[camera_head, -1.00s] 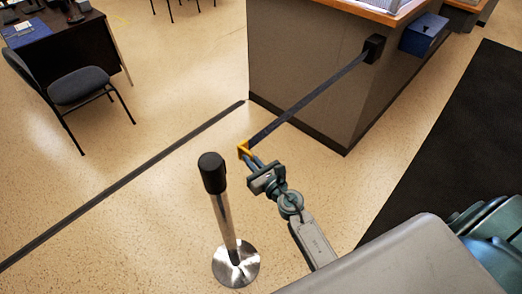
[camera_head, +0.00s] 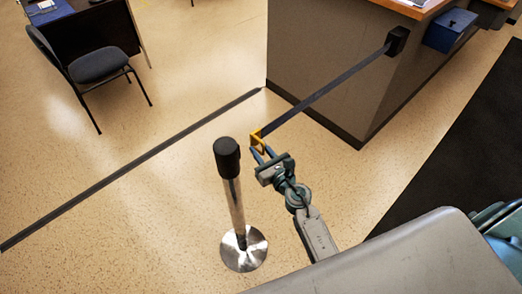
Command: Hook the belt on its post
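The dark belt (camera_head: 324,93) runs taut from a black wall unit (camera_head: 396,41) on the counter's side down to a yellow end clip (camera_head: 257,139). My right gripper (camera_head: 262,152) is shut on the yellow clip and holds it in the air. The post (camera_head: 236,205) stands upright just left of my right gripper, with a black cap (camera_head: 227,157) on top and a round shiny base (camera_head: 244,250) on the floor. The clip is apart from the cap, to its upper right. My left gripper is not in view.
The grey counter (camera_head: 330,60) stands behind at the upper right, with a blue box (camera_head: 449,30) on its side. A dark mat (camera_head: 460,150) lies at right. A chair (camera_head: 95,66) and desk stand at upper left. Floor around the post is clear.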

